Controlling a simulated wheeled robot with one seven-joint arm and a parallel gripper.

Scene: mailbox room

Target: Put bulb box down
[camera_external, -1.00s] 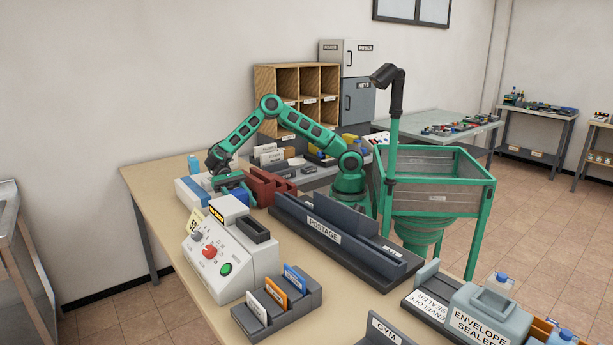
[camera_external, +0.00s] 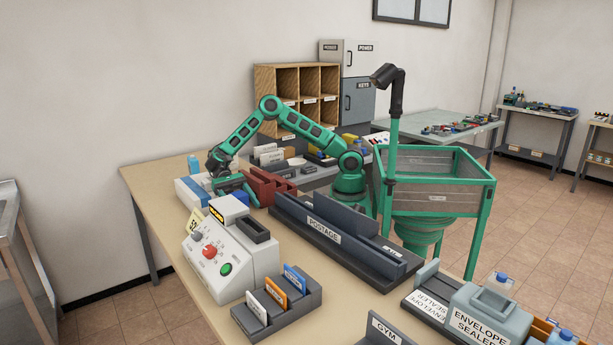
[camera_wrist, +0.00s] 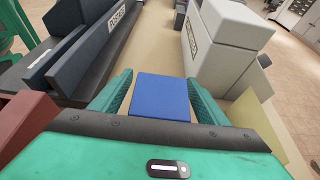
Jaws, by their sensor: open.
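The bulb box appears to be the plain blue box (camera_wrist: 160,95) in the wrist view; no label on it is readable. It lies between the two green fingers of my gripper (camera_wrist: 158,80), which is open, with a narrow gap showing beside the box. The box seems to rest on the tan tabletop. In the external view my gripper (camera_external: 235,187) is low over the far left part of the table, and part of the blue box (camera_external: 239,197) shows just below the fingers.
A dark red rack (camera_external: 268,187) stands close on the right of my gripper. A white and blue box-like unit (camera_external: 191,191) is on its left. The white machine with knobs (camera_external: 226,257) is in front. The dark postage tray (camera_external: 325,232) lies to the right.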

